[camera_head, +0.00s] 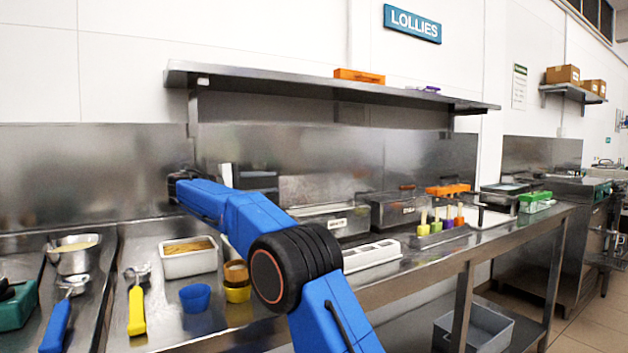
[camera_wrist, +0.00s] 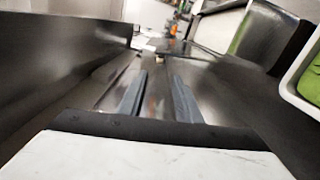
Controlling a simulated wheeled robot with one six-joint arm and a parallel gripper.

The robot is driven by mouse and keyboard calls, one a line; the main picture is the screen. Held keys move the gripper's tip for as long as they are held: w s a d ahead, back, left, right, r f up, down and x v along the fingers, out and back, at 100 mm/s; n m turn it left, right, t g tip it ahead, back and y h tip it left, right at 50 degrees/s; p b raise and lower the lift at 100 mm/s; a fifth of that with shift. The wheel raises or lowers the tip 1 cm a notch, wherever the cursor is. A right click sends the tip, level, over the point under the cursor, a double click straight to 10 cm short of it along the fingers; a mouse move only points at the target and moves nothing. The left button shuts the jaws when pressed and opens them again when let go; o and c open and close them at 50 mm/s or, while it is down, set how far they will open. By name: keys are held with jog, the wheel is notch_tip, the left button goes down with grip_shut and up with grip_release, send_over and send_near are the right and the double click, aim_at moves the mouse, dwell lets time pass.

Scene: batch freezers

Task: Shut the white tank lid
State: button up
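The white tank (camera_head: 335,222) is a steel box with a white front label, on the bench right of my arm. A lighter steel panel (camera_head: 310,189) stands upright behind it and looks like its raised lid. The neighbouring tank (camera_head: 398,211) has a dark label and a flat lid with a handle, which looks shut. My gripper (camera_head: 178,187) is well left of the white tank, near the back wall; its fingers are hard to make out there. In the wrist view my gripper (camera_wrist: 160,76) has its two fingers apart with nothing between them. My arm hides part of the bench.
A steel shelf (camera_head: 330,89) hangs above the bench. A rectangular tub (camera_head: 189,263), blue cup (camera_head: 195,297), yellow-handled scoop (camera_head: 137,310) and blue-handled scoop (camera_head: 57,325) are at left. A white mould tray (camera_head: 370,256) lies before the tanks. Coloured lollies (camera_head: 436,226) stand to the right.

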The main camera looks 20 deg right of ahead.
aim_at(313, 179)
jog(key=x, duration=1.7)
jog(key=shift+s+r, duration=0.1)
jog(key=shift+s, duration=0.05)
jog(key=shift+c, duration=0.7)
grip_shut()
